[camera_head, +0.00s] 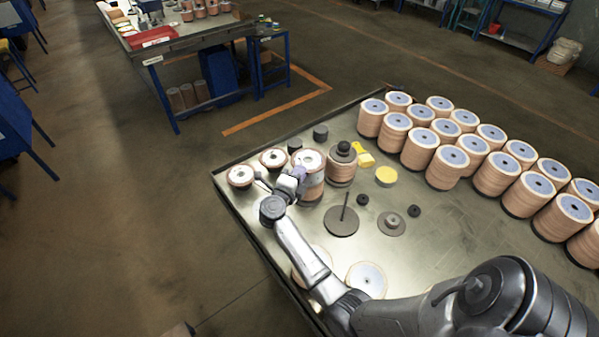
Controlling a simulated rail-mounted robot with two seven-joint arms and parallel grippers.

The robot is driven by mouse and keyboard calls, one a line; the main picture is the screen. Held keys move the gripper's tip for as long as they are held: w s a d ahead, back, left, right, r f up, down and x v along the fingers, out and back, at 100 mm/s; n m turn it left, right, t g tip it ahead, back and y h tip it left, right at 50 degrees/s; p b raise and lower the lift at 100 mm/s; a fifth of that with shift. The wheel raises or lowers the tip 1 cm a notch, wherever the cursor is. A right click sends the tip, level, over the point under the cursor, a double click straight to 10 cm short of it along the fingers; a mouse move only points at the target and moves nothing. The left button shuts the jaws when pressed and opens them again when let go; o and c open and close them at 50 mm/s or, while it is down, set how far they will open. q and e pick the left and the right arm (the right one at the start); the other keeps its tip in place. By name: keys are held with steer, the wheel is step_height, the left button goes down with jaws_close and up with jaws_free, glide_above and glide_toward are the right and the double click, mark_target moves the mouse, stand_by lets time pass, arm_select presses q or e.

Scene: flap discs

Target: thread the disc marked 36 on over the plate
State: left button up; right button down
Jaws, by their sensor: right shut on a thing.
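The plate (341,229) is a dark round base with a thin upright rod, bare of discs, near the middle of the table's left part. My right gripper (301,177) is left of and beyond the plate, against a short stack of flap discs (313,190). It is shut on a disc (311,157) at the top of that stack; its fingertips are small and partly hidden. I cannot tell whether that disc is clear of the stack. The number 36 is not readable on any disc. My left gripper is not in view.
Single discs (240,175) lie at the table's left corner, others (367,279) at the near edge. A stack (341,169) with a dark knob on top stands behind the plate. A flanged hub (391,224) and a yellow disc (386,175) lie right. Tall stacks (447,166) fill the right side.

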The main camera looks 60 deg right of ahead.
steer(key=shift+f+b, duration=0.6)
steer(key=shift+f, duration=0.45)
